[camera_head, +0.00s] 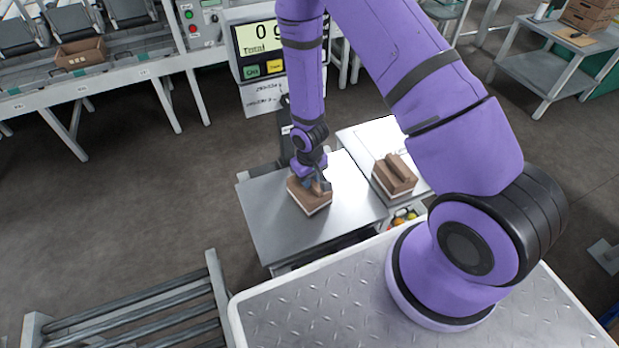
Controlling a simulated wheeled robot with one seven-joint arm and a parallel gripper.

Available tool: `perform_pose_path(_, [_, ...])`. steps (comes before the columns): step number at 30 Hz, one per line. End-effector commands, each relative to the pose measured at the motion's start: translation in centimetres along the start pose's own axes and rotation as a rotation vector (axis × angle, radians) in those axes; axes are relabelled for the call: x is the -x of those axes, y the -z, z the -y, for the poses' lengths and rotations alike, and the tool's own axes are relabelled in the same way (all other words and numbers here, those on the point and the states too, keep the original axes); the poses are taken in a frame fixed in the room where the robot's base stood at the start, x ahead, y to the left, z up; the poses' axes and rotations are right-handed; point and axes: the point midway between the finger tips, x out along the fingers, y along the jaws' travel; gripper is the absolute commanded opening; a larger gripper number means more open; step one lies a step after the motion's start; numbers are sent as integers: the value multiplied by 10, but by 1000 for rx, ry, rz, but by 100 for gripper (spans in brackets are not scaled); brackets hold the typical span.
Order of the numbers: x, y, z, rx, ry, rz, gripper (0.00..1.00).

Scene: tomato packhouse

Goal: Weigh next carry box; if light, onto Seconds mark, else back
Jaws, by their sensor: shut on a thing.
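A brown carry box (308,200) with a pale lower edge is at the right part of a bare steel top (275,235). My gripper (318,184) reaches down from above and is shut on this box; its fingers and wrist hide part of the box's top. I cannot tell whether the box touches the steel or hangs just above it. A second brown carry box (394,179) with a raised middle handle stands on a white surface (362,137) to the right. The display (262,40) behind reads 0 g, Total. No Seconds mark is recognisable.
A conveyor line (100,85) with a brown box (81,54) runs along the back left. A roller stand (140,315) is at the front left. A side table (560,65) with stacked boxes stands at the far right. Coloured produce (403,217) shows below the white surface.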

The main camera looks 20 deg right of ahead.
Motion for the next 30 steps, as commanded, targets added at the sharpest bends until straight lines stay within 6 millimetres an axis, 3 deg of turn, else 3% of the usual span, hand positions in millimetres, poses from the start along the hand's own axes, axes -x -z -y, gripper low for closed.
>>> perform_pose_path(15, [-6,0,0,0,0,0,0])
perform_pose_path(16, [-6,0,0,0,0,0,28])
perform_pose_path(19, [-5,0,0,0,0,0,51])
perform_pose_path(25, [-5,0,0,0,0,0,51])
perform_pose_path(27, [-6,0,0,0,0,0,35])
perform_pose_path(30, [-6,0,0,0,0,0,34])
